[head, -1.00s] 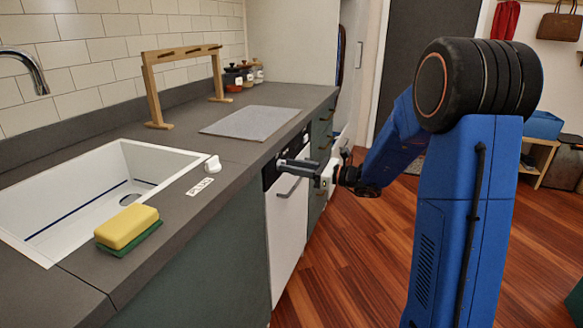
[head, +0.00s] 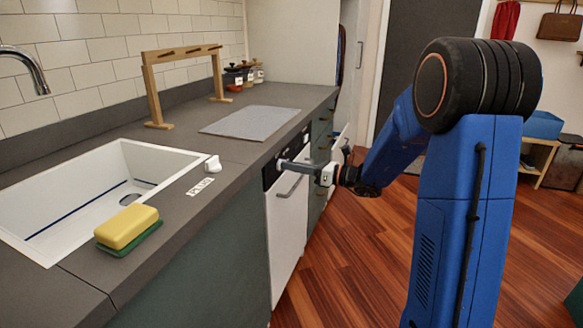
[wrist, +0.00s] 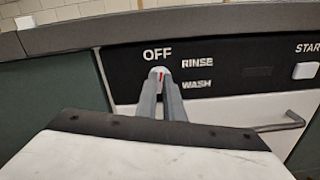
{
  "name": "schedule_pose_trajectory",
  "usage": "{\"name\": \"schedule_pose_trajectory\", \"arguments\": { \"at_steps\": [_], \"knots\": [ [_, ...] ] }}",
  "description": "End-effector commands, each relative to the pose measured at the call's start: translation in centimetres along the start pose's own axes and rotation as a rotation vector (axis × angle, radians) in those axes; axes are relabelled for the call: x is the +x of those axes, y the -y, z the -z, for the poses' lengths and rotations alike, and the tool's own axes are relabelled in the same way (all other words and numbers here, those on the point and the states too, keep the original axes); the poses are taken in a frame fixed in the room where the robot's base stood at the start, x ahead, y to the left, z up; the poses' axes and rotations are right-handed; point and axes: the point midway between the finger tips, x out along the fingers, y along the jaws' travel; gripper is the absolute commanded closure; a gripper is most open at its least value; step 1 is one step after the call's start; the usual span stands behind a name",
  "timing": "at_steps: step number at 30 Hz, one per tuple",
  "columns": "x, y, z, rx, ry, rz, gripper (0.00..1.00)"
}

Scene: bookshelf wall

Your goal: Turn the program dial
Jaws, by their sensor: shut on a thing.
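The program dial (wrist: 161,71) is a small light knob with a red mark on the dishwasher's black control panel (wrist: 225,75). In the wrist view it sits just below the word OFF, with RINSE and WASH to its right. The red mark looks close to upright, toward OFF. My gripper (wrist: 163,85) is shut on the dial, its two grey fingers either side of it and partly hiding it. In the head view my gripper (head: 285,164) reaches the panel from the right, and the dial is hidden behind the fingertips.
A white START button (wrist: 305,71) is at the panel's right. The dishwasher's bar handle (head: 288,187) is just below my gripper. The countertop edge runs above the panel. A sponge (head: 127,226) and sink (head: 170,160) are at left.

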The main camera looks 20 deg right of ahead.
Motion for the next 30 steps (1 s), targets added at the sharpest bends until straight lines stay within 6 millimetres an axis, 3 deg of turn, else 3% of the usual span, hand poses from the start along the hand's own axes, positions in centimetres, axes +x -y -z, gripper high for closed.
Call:
{"name": "schedule_pose_trajectory", "arguments": {
  "at_steps": [18,30],
  "knots": [
    [-0.02,0.26,0.05,0.559,0.0,0.001,1.0],
    [-0.03,0.34,0.09,0.767,0.001,0.001,1.0]
  ]
}}
